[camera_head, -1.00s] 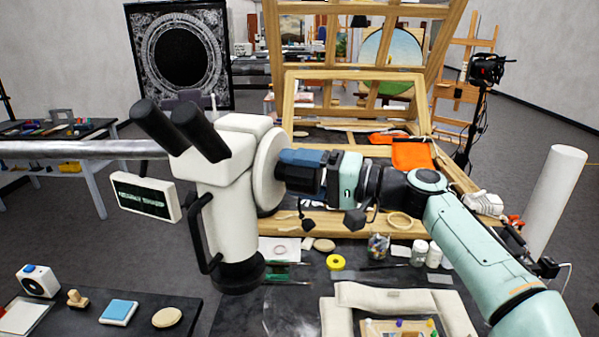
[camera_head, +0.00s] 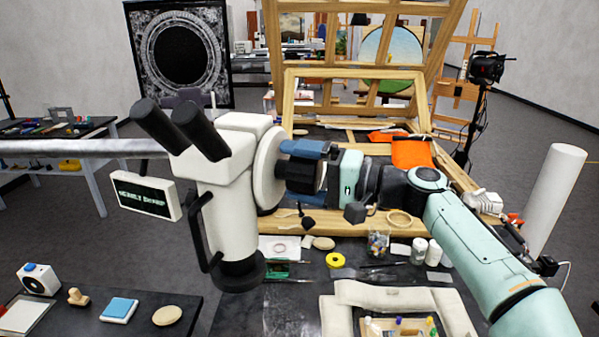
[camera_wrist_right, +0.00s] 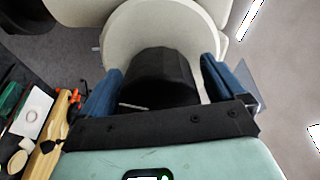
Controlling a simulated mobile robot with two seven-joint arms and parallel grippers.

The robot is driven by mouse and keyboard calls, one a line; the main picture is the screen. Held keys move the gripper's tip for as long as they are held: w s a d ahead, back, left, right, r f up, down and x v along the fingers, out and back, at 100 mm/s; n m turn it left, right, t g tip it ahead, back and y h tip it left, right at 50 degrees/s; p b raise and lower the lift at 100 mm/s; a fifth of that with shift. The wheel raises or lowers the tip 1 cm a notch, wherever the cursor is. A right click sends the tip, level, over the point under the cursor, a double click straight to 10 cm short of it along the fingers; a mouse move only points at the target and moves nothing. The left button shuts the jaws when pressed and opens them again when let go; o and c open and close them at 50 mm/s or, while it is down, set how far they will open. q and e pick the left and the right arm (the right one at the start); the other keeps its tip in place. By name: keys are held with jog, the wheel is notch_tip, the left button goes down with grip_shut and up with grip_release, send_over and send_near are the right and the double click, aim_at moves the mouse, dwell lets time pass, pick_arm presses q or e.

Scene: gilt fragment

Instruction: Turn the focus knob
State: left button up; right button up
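The white microscope (camera_head: 228,185) hangs over the dark table, with black eyepieces and a black handle. Its black focus knob (camera_head: 300,177) sticks out from the round white housing on its right side. My right gripper (camera_head: 306,170) is at the knob, with blue fingers on either side of it. The right wrist view shows the knob (camera_wrist_right: 160,75) between both blue fingers, which appear shut on it. A small screen (camera_head: 145,194) left of the microscope shows text that seems to read "NEARLY SHARP". My left gripper is not in view.
A wooden frame (camera_head: 350,76) stands close behind my right arm. Jars (camera_head: 419,250), a yellow tape roll (camera_head: 335,260) and a padded support (camera_head: 400,296) lie on the table below. A side table (camera_head: 185,302) at lower left holds small items.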

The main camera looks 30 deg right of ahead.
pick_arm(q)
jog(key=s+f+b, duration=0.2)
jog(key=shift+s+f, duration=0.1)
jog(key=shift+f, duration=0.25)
pick_arm(e)
jog(key=v, duration=1.3)
jog(key=shift+s, duration=0.2)
dwell(1.0)
